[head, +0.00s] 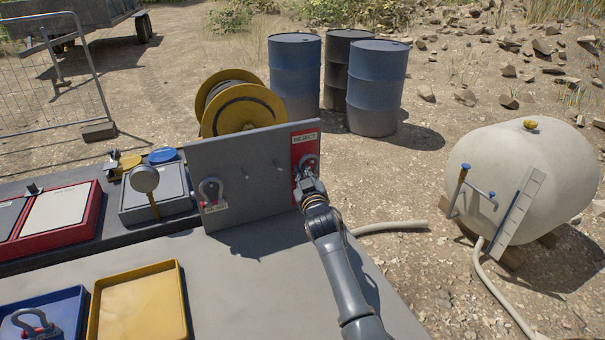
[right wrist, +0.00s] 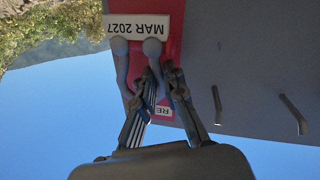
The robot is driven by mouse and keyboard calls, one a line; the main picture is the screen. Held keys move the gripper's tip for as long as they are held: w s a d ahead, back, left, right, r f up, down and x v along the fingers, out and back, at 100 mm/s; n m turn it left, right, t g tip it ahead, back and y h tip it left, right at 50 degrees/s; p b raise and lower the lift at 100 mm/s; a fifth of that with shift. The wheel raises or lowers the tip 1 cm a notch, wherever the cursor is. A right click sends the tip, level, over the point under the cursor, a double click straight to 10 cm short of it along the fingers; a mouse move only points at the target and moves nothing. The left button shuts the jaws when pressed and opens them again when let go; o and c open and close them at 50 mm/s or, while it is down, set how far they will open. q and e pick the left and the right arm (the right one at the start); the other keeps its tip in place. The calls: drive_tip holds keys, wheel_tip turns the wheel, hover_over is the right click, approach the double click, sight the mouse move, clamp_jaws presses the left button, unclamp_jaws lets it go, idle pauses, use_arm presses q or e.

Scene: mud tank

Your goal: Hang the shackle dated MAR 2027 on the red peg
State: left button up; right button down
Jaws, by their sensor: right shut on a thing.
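The grey upright board carries a red panel (head: 305,140) marked REJECT at its right end. My right gripper (head: 308,182) is in front of that panel. It is shut on a grey shackle (head: 307,162). In the right wrist view the shackle (right wrist: 121,62) lies in front of the red panel (right wrist: 173,45), and its white tag (right wrist: 140,27) reads MAR 2027 upside down. The peg on the red panel is hidden, so I cannot tell whether the shackle is around it. My left gripper is not in view.
Another shackle (head: 211,188) with a tag hangs on the board's left. Two bare pegs (head: 248,168) (head: 276,163) stand between. A third shackle (head: 34,325) lies in the blue tray (head: 68,300).

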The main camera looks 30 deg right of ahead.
drive_tip(key=c, duration=1.3)
unclamp_jaws()
drive_tip(key=shift+c, duration=0.2)
drive_tip(key=shift+s, duration=0.1)
drive_tip(key=v, duration=1.2)
